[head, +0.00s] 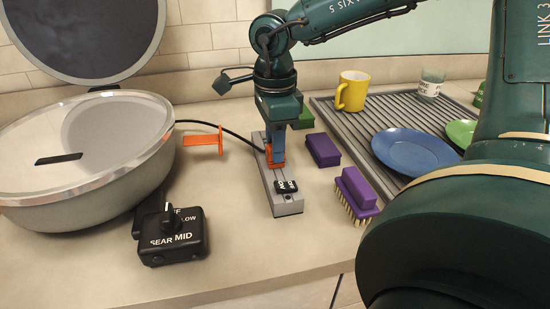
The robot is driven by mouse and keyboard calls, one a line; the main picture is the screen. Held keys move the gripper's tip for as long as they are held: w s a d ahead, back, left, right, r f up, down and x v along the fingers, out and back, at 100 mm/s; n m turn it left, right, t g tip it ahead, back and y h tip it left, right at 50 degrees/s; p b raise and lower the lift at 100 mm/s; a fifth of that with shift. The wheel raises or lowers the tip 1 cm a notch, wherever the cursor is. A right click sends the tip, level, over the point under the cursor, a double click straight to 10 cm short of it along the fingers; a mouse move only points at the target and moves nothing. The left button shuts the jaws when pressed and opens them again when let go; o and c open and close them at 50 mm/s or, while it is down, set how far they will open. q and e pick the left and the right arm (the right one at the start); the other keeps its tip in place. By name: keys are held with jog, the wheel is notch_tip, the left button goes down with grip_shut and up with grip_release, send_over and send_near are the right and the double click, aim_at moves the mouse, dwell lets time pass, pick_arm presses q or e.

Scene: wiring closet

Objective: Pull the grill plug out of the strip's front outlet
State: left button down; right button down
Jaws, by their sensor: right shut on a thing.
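My right gripper (276,163) reaches down from the top with orange fingers over the grey power strip (288,207). It is shut at the strip, where the black cord from the grill (240,137) ends. The grill plug itself is hidden between the fingers, so I cannot tell whether it is seated in the outlet or raised. A black part with white marks (286,187) sits on the strip in front of the fingers. The round silver electric grill (85,150) stands at the left with its lid up. My left gripper is not in view.
A black control box (170,238) lies in front of the grill. An orange bracket-like piece (205,141) stands by the cord. A purple block (323,150) and a purple brush (356,192) are right of the strip. A ribbed rack (362,122) holds a yellow mug (352,91) and plates.

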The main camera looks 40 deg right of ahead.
jog(key=shift+r, duration=0.35)
jog(key=shift+r+p, duration=0.3)
jog(key=shift+r, duration=0.1)
jog(key=shift+r+p, duration=1.6)
jog(key=shift+r, duration=0.7)
